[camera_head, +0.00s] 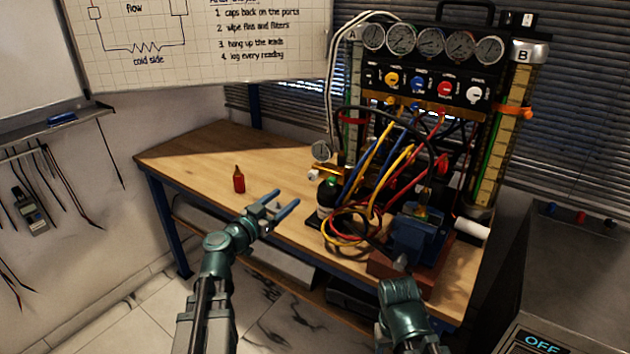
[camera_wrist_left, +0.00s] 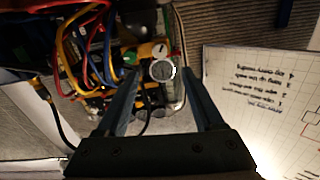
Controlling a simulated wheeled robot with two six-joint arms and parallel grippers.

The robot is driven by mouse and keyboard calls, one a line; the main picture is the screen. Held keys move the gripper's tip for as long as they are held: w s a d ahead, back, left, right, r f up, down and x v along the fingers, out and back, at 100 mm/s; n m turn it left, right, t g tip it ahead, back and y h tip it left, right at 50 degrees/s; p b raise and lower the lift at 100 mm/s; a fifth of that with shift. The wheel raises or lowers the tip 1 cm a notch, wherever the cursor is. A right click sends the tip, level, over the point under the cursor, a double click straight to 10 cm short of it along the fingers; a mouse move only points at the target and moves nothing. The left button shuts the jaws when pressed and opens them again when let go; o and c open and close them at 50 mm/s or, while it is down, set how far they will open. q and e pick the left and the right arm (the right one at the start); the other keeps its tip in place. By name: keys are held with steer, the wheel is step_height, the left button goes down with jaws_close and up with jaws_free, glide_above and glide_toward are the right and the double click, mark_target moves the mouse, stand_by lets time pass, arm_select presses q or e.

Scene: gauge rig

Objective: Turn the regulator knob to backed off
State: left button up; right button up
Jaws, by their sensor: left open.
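A brass-coloured regulator body (camera_head: 330,169) sits at the left of the gauge rig on the wooden bench, with a small round gauge (camera_head: 321,151) above it. A small pale round piece (camera_head: 313,175) at its left end looks like the knob; its setting is too small to read. My left gripper (camera_head: 288,198) is open and empty above the bench, in front and to the left of the regulator, apart from it. In the left wrist view the round gauge (camera_wrist_left: 161,70) appears between the open fingers (camera_wrist_left: 158,74), beyond them. Only part of my right arm shows, at the bottom.
A red bottle (camera_head: 239,181) stands on the bench left of my left gripper. A dark bottle (camera_head: 327,195), coiled hoses (camera_head: 352,222) and a blue vise (camera_head: 418,235) crowd the front right. The rig's gauge panel (camera_head: 430,80) stands behind.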

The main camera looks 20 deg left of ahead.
mark_target(311, 178)
arm_select(q)
steer(key=x, duration=1.3)
jaws_close()
